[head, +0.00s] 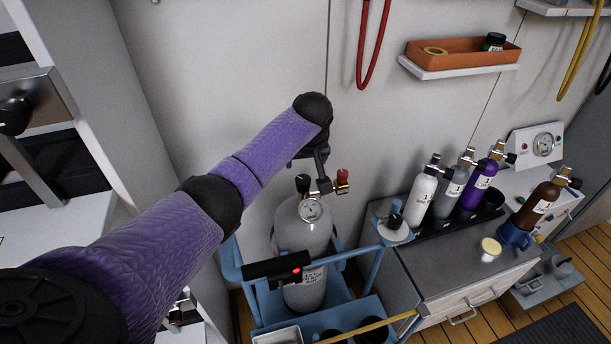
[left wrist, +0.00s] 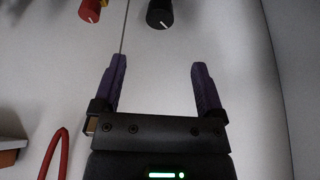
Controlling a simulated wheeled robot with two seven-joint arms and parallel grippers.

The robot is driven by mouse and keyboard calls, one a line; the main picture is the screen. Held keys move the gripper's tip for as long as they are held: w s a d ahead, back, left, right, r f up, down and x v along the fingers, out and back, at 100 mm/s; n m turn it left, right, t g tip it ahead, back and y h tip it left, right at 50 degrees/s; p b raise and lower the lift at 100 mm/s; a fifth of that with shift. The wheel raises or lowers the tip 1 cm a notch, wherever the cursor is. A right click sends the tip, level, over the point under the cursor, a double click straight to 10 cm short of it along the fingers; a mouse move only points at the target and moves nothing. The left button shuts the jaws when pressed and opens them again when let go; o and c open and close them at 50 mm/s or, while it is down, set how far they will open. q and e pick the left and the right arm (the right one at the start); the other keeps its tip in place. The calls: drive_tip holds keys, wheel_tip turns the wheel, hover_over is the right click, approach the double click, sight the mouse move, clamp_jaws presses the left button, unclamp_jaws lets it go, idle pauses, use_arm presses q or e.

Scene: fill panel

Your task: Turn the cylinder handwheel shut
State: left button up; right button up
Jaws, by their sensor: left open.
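The grey gas cylinder (head: 303,240) stands upright in a blue cart. Its black handwheel (head: 303,183) sits on top, above a round gauge (head: 310,210); a red knob (head: 342,175) is on the valve's right side. My left gripper (head: 322,180) is close to the valve, just right of the handwheel in the head view. In the left wrist view the gripper (left wrist: 161,80) is open with nothing between its fingers. The black handwheel (left wrist: 160,14), with a white mark, lies ahead of the fingertips, apart from them. The red knob (left wrist: 90,11) is to its left. My right gripper is out of view.
A black bar with a red light (head: 277,267) crosses in front of the cylinder. The blue cart (head: 345,293) has rails around it. Several small bottles stand on the counter (head: 450,268) at right. A red hose (head: 372,50) hangs on the wall behind.

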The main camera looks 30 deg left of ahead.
sight(303, 179)
use_arm(q)
drive_tip(key=b+x, duration=0.7)
drive_tip(key=x, duration=0.3)
drive_tip(key=shift+s+d+f, duration=0.1)
drive_tip(key=shift+w+f+b, duration=0.2)
drive_tip(key=shift+f+b, duration=0.1)
drive_tip(key=shift+b, duration=0.25)
drive_tip(key=shift+a+r, duration=0.1)
drive_tip(key=shift+a, duration=0.1)
drive_tip(key=c, duration=0.5)
clamp_jaws()
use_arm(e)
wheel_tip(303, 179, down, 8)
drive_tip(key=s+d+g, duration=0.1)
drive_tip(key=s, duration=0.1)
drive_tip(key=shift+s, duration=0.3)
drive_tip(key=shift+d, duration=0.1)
